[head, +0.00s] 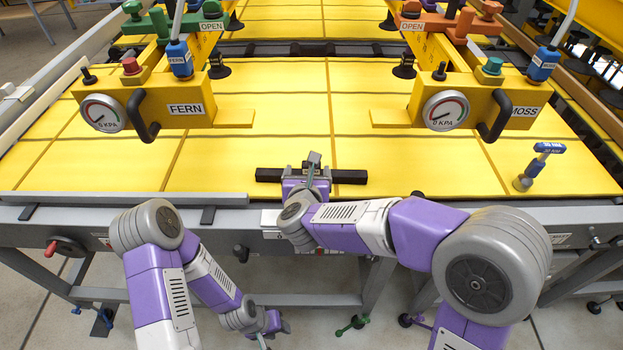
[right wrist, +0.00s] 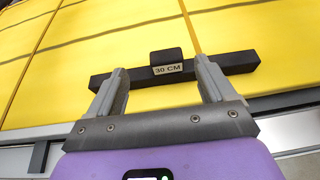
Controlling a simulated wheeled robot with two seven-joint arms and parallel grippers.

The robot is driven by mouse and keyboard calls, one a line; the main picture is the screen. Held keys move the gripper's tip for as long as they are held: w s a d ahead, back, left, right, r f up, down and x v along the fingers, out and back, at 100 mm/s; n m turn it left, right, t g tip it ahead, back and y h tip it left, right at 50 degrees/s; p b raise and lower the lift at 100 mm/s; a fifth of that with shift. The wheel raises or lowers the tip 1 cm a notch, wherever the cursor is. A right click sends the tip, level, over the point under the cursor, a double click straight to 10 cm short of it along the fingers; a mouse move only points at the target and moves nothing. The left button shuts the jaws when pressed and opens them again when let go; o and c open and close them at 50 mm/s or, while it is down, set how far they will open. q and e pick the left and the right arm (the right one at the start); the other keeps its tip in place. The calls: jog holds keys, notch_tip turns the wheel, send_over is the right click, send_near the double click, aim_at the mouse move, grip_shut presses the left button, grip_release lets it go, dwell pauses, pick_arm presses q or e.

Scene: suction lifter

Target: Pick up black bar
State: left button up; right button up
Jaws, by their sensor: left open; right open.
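The black bar (head: 350,177) lies across the near edge of the yellow sheet in the head view, its middle partly hidden behind my right gripper. My right gripper (right wrist: 160,72) is open, one finger on each side of the label, with tips overlapping the bar in the picture. I cannot tell whether they touch it. In the head view my right gripper (head: 310,172) is at the bar's middle. My left gripper (head: 270,330) hangs low in front of the table, open and empty.
Two yellow lifter units marked FERN (head: 186,109) and MOSS (head: 525,111), with gauges and black handles, stand beyond the bar. The grey table edge (head: 100,212) runs in front. The sheet around the bar is clear.

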jog(key=x, duration=0.7)
jog(key=shift+w+d+f, duration=0.25)
jog(key=shift+d+f, duration=0.1)
jog(key=shift+f, duration=0.15)
jog(key=c, duration=1.1)
